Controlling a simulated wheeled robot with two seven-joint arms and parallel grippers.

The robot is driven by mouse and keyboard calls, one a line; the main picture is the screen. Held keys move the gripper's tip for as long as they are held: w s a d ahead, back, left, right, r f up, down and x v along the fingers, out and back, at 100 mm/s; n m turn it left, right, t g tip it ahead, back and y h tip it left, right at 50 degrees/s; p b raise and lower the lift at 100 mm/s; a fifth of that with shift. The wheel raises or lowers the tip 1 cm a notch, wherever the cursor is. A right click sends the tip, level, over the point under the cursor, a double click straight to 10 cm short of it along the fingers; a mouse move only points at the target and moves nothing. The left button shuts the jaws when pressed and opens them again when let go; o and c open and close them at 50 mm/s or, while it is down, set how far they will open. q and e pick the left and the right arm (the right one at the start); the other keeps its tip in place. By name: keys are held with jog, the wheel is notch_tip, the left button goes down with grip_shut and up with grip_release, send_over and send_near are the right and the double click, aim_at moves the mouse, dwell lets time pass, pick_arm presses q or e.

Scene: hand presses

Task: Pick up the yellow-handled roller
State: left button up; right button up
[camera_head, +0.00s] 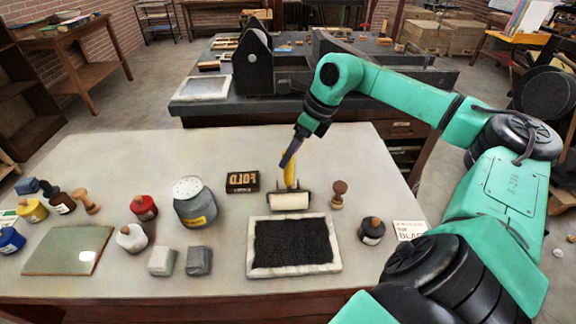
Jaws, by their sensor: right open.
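The roller has a yellow handle (290,173) that points up and a pale cylinder (289,201) in a dark frame. It stands on the pale table just behind the black inked slab. My right gripper (290,156) comes down from above, its purple-grey fingers at the top of the handle and overlapping it in the picture. The jaws are open, but whether the handle lies between them or a finger touches it is too small to tell. My left gripper is not in view.
The framed black slab (251,262) lies in front of the roller. A black "FOLD" box (242,182) is left of it, and a wooden stamp (338,194) right. A grey jar (194,203) and several small bottles stand further left. The table's back left is clear.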

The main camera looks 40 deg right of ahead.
aim_at(288, 172)
jog(key=p+x, duration=0.2)
jog(key=x, duration=0.3)
jog(key=shift+a+f, duration=0.1)
jog(key=shift+a, duration=0.1)
jog(key=shift+w+f, duration=0.15)
jog(key=shift+f, duration=0.05)
grip_shut()
jog(key=shift+r, duration=0.1)
